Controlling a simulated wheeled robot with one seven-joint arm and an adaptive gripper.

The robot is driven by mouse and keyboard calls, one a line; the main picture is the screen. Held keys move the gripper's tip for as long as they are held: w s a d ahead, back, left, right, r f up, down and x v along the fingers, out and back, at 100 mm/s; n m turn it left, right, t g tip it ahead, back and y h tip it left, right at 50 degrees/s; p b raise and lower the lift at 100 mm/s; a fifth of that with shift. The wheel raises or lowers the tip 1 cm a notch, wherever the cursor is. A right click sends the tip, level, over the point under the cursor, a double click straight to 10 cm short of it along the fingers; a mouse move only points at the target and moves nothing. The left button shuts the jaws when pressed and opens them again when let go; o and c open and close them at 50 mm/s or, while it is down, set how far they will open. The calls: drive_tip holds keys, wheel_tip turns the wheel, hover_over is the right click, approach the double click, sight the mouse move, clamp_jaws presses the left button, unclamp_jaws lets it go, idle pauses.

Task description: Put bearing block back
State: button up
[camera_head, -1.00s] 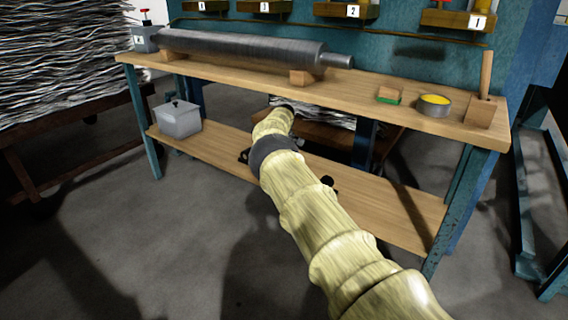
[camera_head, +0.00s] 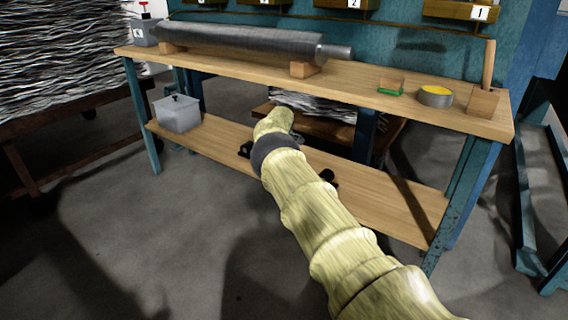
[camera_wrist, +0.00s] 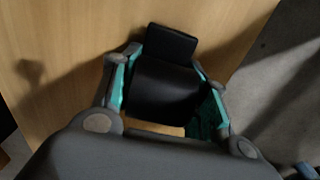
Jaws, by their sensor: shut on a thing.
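A black block, which looks like the bearing block (camera_wrist: 165,88), sits between the teal-padded fingers of my gripper (camera_wrist: 164,100) in the wrist view. A flat dark tab stands out at its far end. My gripper is shut on it, over or on a pale wooden surface; I cannot tell if the block touches the wood. In the head view my arm reaches toward the workbench's lower shelf (camera_head: 400,205) and hides the gripper and block. Small dark shapes show on both sides of the arm there; I cannot tell what they are.
The bench top (camera_head: 350,84) carries a long metal roller (camera_head: 240,42) on wooden supports, a small green-based block (camera_head: 391,88), a yellow-filled tin (camera_head: 435,96) and a wooden piece with a handle (camera_head: 482,100).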

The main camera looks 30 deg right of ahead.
drive_tip(key=shift+f, duration=0.35)
drive_tip(key=o, duration=1.5)
drive_tip(key=shift+r, duration=0.1)
